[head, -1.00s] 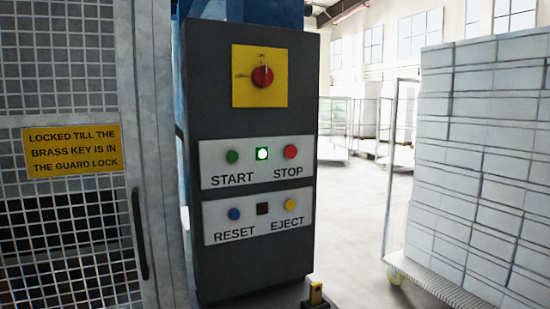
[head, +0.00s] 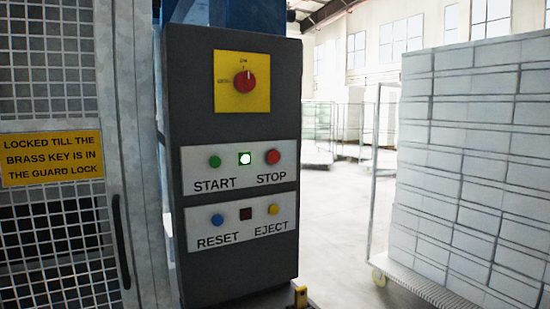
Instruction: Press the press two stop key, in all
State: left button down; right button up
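A dark grey control cabinet (head: 232,265) stands just left of the middle of the head view. Its upper white panel carries a red STOP key (head: 273,156) at the right, a green START key (head: 215,161) at the left and a lit green-white lamp (head: 245,159) between them. No press number can be read on the cabinet. Neither of my grippers is in view; a small yellow-and-black part (head: 300,296) shows at the bottom edge, and I cannot tell what it is.
A lower panel has a blue RESET key (head: 218,220) and a yellow EJECT key (head: 273,209). A red rotary switch (head: 245,82) sits above. A mesh guard door (head: 60,240) stands left, a cart of white blocks (head: 470,170) right. Open floor (head: 335,220) lies between cabinet and cart.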

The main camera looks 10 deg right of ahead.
grip_shut()
dwell(1.3)
